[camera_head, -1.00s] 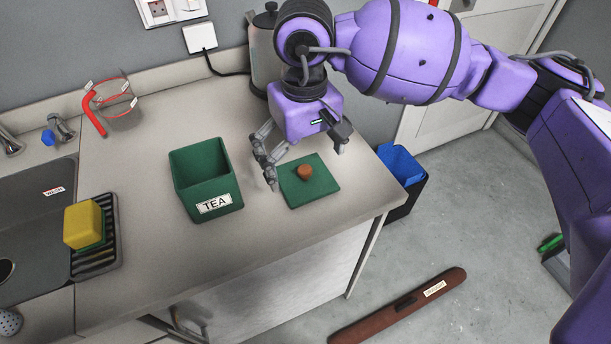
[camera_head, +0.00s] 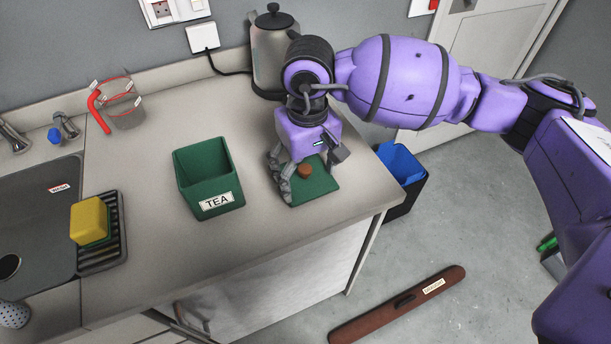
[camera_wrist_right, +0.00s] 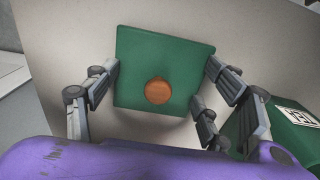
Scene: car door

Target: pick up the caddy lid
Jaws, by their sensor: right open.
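The caddy lid is a flat green square (camera_head: 318,192) with a round brown knob (camera_head: 305,171), lying on the counter right of the green TEA caddy (camera_head: 207,180). My right gripper (camera_head: 308,180) is over the lid, fingers pointing down. In the right wrist view the lid (camera_wrist_right: 135,88) and its knob (camera_wrist_right: 158,91) sit between the spread fingers of the open gripper (camera_wrist_right: 155,88). I cannot tell whether a finger touches the lid. The caddy's open top faces up. My left gripper is not in view.
A kettle (camera_head: 270,50) stands behind the arm. A measuring jug (camera_head: 122,105) and a yellow sponge (camera_head: 89,220) on a rack are to the left, by the sink (camera_head: 35,215). The counter's right edge is close to the lid. A bin (camera_head: 405,180) stands beyond it.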

